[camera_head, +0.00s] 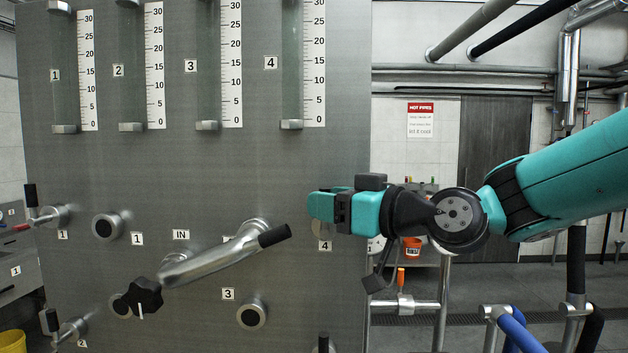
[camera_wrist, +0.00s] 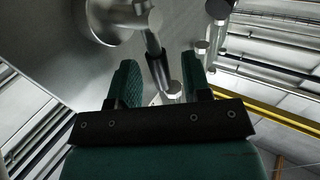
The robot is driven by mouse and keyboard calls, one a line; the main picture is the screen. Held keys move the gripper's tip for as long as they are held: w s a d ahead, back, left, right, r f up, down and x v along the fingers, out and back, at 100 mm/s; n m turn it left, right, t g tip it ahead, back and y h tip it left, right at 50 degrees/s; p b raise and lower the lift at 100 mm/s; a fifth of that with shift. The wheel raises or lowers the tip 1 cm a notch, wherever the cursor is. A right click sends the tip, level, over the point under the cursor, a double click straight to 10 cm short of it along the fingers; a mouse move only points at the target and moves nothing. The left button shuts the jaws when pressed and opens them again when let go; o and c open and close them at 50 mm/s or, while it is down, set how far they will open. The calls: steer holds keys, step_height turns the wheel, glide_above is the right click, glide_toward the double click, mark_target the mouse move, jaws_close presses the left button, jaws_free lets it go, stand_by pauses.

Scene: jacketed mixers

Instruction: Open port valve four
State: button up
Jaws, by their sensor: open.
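On the grey panel, the label 4 (camera_head: 325,246) sits just below a round metal fitting (camera_head: 322,230), most of which is hidden behind my gripper (camera_head: 318,206). My gripper reaches in from the right, in front of the panel's right edge. In the wrist view my gripper (camera_wrist: 160,62) is open, its two green fingers apart. A dark-sleeved lever (camera_wrist: 157,55) on a round metal fitting shows between the fingers. I cannot tell whether it touches either finger, or for certain that it belongs to port four.
A large metal pipe with a black-ended handle (camera_head: 228,254) juts from the panel left of my gripper. A black star knob (camera_head: 145,296) and port 3's fitting (camera_head: 251,313) are lower.

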steer(key=shift+p+x, duration=0.5)
steer(key=shift+x, duration=1.05)
steer(key=shift+c, duration=0.3)
jaws_close()
